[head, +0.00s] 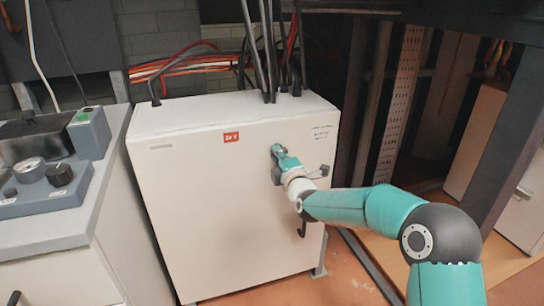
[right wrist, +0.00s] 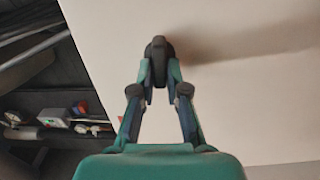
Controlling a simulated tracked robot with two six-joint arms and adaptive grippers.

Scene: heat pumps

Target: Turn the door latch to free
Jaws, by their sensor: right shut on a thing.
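The door latch (right wrist: 158,50) is a small dark grey knob on the cabinet's pale front door; in the head view the gripper covers most of it. My right gripper (head: 280,155) is at the upper right of that door. In the right wrist view my right gripper (right wrist: 158,78) has its two fingers closed on either side of the latch, touching it. The white cabinet (head: 200,200) stands upright and its door looks closed. My left gripper is not in view.
A small grey fitting (head: 320,171) and a dark handle (head: 302,228) are on the door near my right arm. Black cables (head: 268,50) rise from the cabinet top. A grey control bench (head: 50,225) stands at the left. Dark steel posts (head: 505,140) are at the right.

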